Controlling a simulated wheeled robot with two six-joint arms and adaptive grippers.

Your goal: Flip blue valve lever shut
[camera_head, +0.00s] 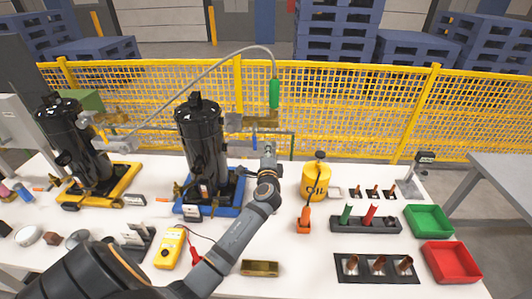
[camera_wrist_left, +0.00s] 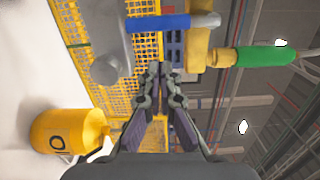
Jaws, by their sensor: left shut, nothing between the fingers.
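The blue valve lever (camera_head: 254,142) hangs down below the brass and grey pipe fitting (camera_head: 236,122) at the yellow fence. In the left wrist view the blue lever (camera_wrist_left: 160,23) lies across the top of the picture, beyond my fingertips. My left gripper (camera_head: 269,147) is just right of the lever in the head view. Its fingers (camera_wrist_left: 160,72) are closed together with nothing between them and appear apart from the lever. A green handle (camera_head: 274,93) is at the hose end above; it also shows in the left wrist view (camera_wrist_left: 265,56). My right gripper is not in view.
A yellow oil can (camera_head: 314,182) stands right of my left gripper. A black compressor (camera_head: 202,150) in a blue tray stands to its left, with another compressor (camera_head: 72,148) farther left. Green (camera_head: 428,221) and red (camera_head: 452,262) bins are at right.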

